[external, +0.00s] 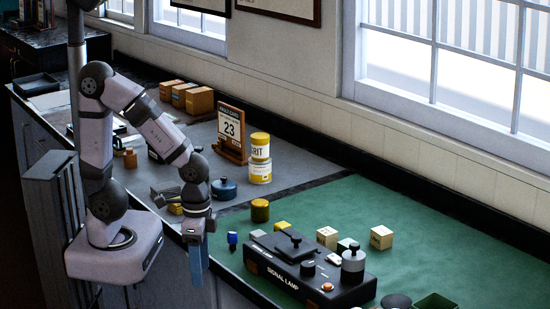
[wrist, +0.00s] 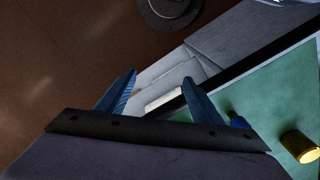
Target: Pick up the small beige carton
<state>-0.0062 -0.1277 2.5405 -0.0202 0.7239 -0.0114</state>
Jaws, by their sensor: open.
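Two small beige box-shaped things stand on the green mat in the external view: one (external: 327,237) behind the signal lamp box, and one with dark marks (external: 381,237) to its right. I cannot tell which is the carton. My gripper (external: 196,268) points down at the bench's front edge, well left of both and touching neither. In the wrist view, its blue fingers (wrist: 158,82) are apart with nothing held. A pale strip (wrist: 163,99) shows beyond them, near the bench front. Neither beige box can be made out in the wrist view.
The black signal lamp box (external: 308,268) stands between my gripper and the beige boxes.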

